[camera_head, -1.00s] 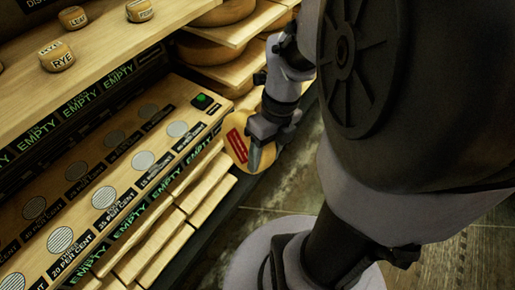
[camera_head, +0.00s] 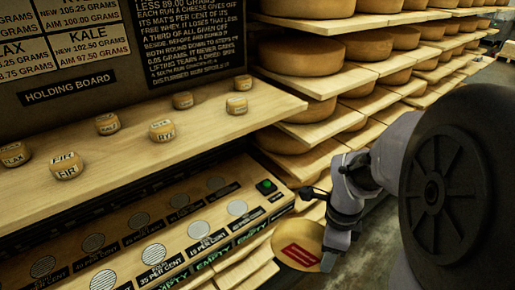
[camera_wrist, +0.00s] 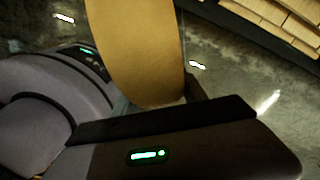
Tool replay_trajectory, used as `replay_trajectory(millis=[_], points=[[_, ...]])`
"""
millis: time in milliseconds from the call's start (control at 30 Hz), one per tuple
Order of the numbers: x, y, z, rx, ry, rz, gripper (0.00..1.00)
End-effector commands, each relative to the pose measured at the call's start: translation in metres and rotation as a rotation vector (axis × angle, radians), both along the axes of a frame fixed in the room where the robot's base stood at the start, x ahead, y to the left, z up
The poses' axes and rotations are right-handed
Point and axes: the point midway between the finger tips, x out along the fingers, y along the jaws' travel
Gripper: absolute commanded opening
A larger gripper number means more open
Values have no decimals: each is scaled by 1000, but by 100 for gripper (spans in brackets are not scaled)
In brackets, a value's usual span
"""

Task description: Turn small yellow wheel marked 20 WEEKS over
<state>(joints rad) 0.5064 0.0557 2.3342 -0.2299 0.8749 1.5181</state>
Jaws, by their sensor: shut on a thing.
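A yellow cheese wheel (camera_head: 284,243) is held by my gripper (camera_head: 334,258) in the head view, at the right end of the lower panel. Its face carries a red label, too small to read, so I cannot tell whether it says 20 WEEKS. The wheel is tilted, clear of the shelves, above the dark floor. My gripper is shut on its right edge. In the wrist view the wheel (camera_wrist: 137,50) shows as a plain yellow side without writing, beside the dark finger.
Small marked wheels, such as one marked RYE (camera_head: 162,130), stand on the wooden holding board (camera_head: 120,160). Below is a panel with several round mats (camera_head: 154,254) and a green button (camera_head: 266,186). Large wheels (camera_head: 300,56) fill the racks behind. Open floor lies at the right.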

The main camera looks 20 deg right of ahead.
Motion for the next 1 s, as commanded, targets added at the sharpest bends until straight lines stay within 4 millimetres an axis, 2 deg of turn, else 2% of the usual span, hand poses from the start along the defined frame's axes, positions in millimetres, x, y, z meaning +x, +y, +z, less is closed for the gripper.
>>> replay_trajectory(millis=[133,467,767,1000], points=[[10,-9,5,1,1,219,0],[41,-15,4,1,1,749,0],[68,-5,3,0,0,1231,0],[84,11,2,1,0,1615,0]])
